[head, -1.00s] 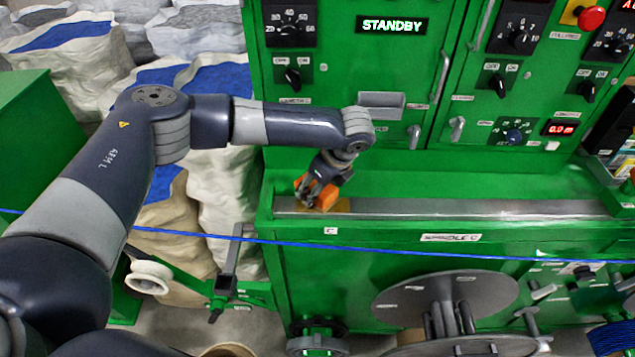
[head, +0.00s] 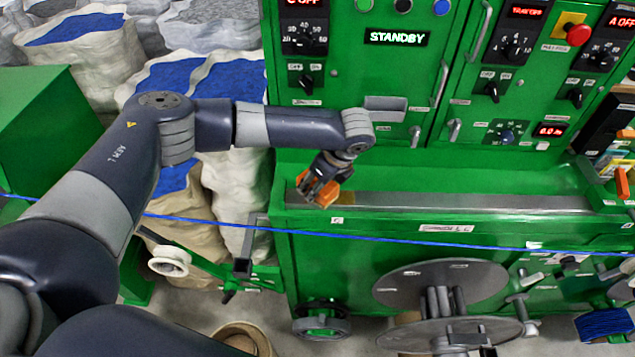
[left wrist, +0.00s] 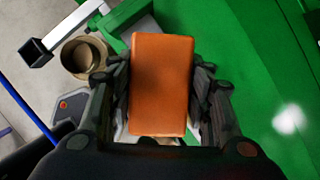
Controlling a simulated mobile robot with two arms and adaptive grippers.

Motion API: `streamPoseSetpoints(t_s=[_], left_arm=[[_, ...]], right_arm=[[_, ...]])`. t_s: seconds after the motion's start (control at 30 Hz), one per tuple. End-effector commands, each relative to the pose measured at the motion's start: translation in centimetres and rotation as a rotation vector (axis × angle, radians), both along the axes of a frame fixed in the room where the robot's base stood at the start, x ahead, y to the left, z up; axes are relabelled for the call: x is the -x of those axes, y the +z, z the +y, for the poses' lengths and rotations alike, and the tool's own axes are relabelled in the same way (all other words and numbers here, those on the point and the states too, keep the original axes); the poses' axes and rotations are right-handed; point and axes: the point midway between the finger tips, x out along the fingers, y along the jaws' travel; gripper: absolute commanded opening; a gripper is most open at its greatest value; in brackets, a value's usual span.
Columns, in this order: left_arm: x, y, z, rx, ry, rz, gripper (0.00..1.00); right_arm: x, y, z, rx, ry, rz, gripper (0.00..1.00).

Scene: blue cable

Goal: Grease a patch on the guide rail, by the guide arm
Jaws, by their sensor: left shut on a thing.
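The guide rail (head: 460,202) is a long grey metal strip along the green machine's ledge in the head view. My left gripper (head: 323,186) is over the rail's left end, shut on an orange block (head: 328,194). The block also fills the middle of the left wrist view (left wrist: 162,85), between the two fingers (left wrist: 162,100). It hides the rail beneath it, and I cannot tell whether it touches the metal. A grey bracket arm (head: 252,235) stands at the machine's left edge; I cannot tell whether it is the guide arm. My right gripper is out of view.
A taut blue cable (head: 400,239) crosses in front of the ledge, below the rail. A control panel with a STANDBY display (head: 397,37) rises behind. A spool (head: 440,285) sits below. Filled sacks (head: 235,190) stand at left. The rail's middle and right look clear.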

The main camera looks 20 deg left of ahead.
Motion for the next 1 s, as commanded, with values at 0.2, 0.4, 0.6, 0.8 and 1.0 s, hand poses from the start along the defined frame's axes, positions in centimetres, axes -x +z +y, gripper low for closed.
streamPoseSetpoints(t_s=[0.2,0.4,0.6,0.8,1.0], left_arm=[[-0.1,2.1,0.1,0.001,0.001,-0.002,0.24],[-0.3,3.6,0.0,0.0,0.001,0.0,0.24],[-0.4,3.9,0.0,0.001,0.001,-0.001,0.24],[-0.4,3.9,0.0,0.001,0.001,-0.001,0.24],[-0.4,3.9,0.0,0.0,0.001,0.0,0.24]], right_arm=[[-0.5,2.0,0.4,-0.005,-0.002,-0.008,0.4],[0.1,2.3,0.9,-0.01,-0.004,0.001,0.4],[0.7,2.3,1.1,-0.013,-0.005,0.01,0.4],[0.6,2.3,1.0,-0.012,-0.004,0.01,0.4],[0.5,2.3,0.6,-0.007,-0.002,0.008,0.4]])
